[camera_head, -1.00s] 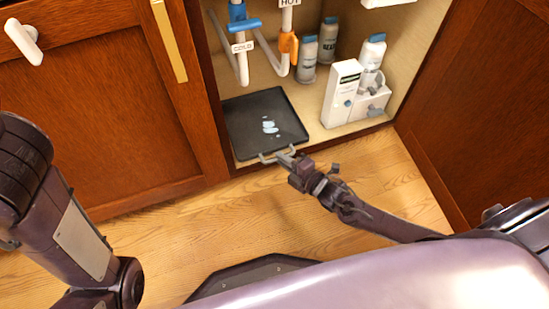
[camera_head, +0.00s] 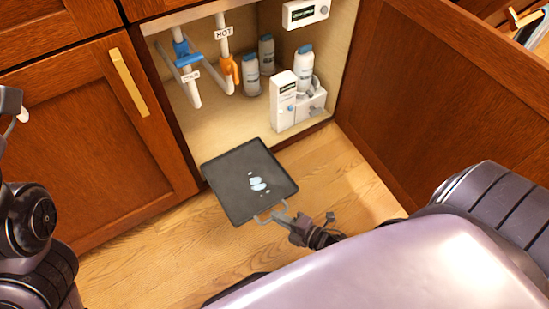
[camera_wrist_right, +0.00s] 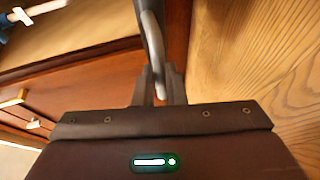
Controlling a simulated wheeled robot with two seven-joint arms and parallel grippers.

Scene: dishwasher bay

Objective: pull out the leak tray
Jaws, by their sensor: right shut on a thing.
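The leak tray (camera_head: 236,201) is a flat dark square tray with small puddles of bluish water (camera_head: 257,184) on it. It sticks out of the open cabinet over the wooden floor, its back edge near the cabinet's front edge. A grey metal handle loop (camera_head: 265,214) is on its front edge. My right gripper (camera_head: 283,216) is shut on this handle. In the right wrist view the handle bar (camera_wrist_right: 154,50) runs down between the fingers (camera_wrist_right: 158,88). My left arm shows at the left edge; its gripper is not clearly visible.
The cabinet floor (camera_head: 220,135) behind the tray holds white bottles (camera_head: 250,75) and a white box unit (camera_head: 284,100). Pipes with blue and orange valves (camera_head: 229,70) hang above. An open door (camera_head: 430,90) stands at the right. A closed door (camera_head: 85,140) is at left.

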